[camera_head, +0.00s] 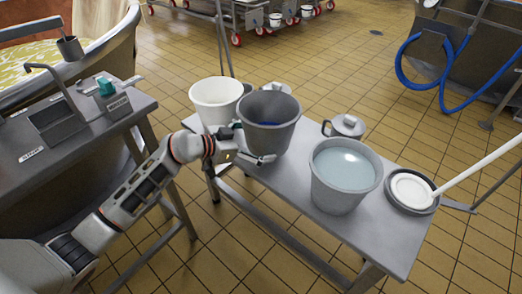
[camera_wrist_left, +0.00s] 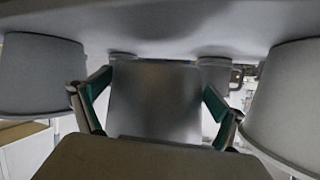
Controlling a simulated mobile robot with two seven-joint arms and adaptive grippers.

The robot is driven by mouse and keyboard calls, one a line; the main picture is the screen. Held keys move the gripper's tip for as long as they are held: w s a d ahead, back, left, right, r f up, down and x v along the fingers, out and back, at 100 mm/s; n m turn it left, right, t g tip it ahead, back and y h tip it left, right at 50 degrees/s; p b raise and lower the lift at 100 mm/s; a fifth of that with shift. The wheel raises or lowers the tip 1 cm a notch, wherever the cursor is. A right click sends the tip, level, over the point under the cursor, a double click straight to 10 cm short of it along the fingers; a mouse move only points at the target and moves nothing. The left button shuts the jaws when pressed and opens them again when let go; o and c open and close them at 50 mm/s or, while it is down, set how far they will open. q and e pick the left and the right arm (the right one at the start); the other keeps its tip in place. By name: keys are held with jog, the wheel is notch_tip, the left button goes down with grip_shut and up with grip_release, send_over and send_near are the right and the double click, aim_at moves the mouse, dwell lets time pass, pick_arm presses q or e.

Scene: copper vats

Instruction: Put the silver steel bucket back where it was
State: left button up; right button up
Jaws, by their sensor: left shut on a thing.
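A dark grey metal bucket (camera_head: 268,138) with something blue inside is upright at the left part of the steel table (camera_head: 292,185). My left gripper (camera_head: 245,153) is shut on this bucket low on its near side. I cannot tell whether its base touches the table. In the left wrist view, which looks upside down, a grey surface (camera_wrist_left: 155,95) fills the space between the fingers of my left gripper (camera_wrist_left: 152,108). A lighter grey bucket (camera_head: 338,196) filled with pale liquid stands to the right. My right gripper is out of view.
Tabletop between the two grey buckets is clear.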

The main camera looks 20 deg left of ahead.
pick_arm(q)
notch_tip(320, 180, down, 4)
jog(key=shift+f+b, duration=0.2)
jog(key=shift+b, duration=0.95)
jog(key=shift+w+r, duration=0.1)
jog(key=shift+r, duration=0.3)
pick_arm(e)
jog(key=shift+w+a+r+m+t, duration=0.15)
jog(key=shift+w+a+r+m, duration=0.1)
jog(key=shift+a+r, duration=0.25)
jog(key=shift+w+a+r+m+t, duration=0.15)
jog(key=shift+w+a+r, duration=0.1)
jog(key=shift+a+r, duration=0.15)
pick_arm(q)
jog(key=shift+f, duration=0.1)
jog(key=o, duration=1.7)
jog(key=shift+f, duration=0.15)
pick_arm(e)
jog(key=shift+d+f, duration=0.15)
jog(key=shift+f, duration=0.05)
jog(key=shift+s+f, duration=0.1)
